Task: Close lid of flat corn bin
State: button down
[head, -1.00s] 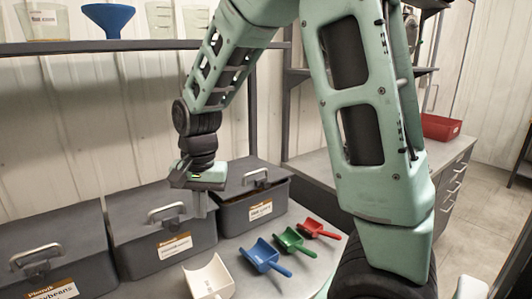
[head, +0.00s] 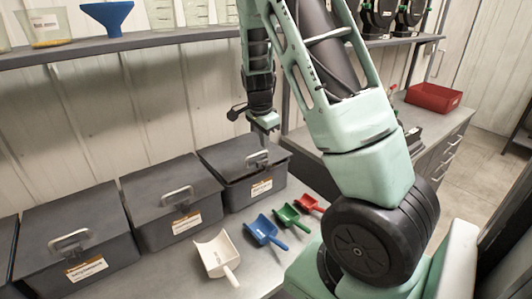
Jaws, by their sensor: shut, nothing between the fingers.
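Dark grey lidded bins stand in a row on the counter, and their labels are too small to read surely, so I cannot tell by print which is the flat corn bin. The right-hand bin (head: 240,192) has its lid (head: 232,152) lying over it, with the front edge looking slightly raised and a dark gap below. My gripper (head: 265,146) points down at this lid's right part, near its handle. Its fingers are shut and empty; I cannot tell whether they touch the lid. The middle bin (head: 150,222) and left bin (head: 110,262) have lids down.
White (head: 213,255), blue (head: 264,231), green (head: 289,215) and red (head: 308,203) scoops lie on the counter before the bins. A shelf (head: 160,42) with a blue funnel (head: 108,14) runs above. A red tray (head: 434,97) sits on the right-hand cabinet.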

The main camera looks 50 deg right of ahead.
jog(key=f, duration=0.2)
jog(key=f+p, duration=0.1)
jog(key=f, duration=0.1)
jog(key=d+f+p, duration=0.1)
jog(key=f, duration=0.1)
jog(key=shift+w+f, duration=0.1)
jog(key=shift+f, duration=0.3)
jog(key=f+b, duration=0.1)
jog(key=f, duration=0.1)
jog(key=s+f+b, duration=0.1)
jog(key=f+b, duration=0.1)
jog(key=shift+s+a+f, duration=0.1)
jog(key=shift+a, duration=0.1)
notch_tip(320, 180, up, 14)
send_over(267, 165)
jog(key=s+a, duration=0.3)
jog(key=shift+w+a+r, duration=0.15)
jog(key=shift+a+r, duration=0.05)
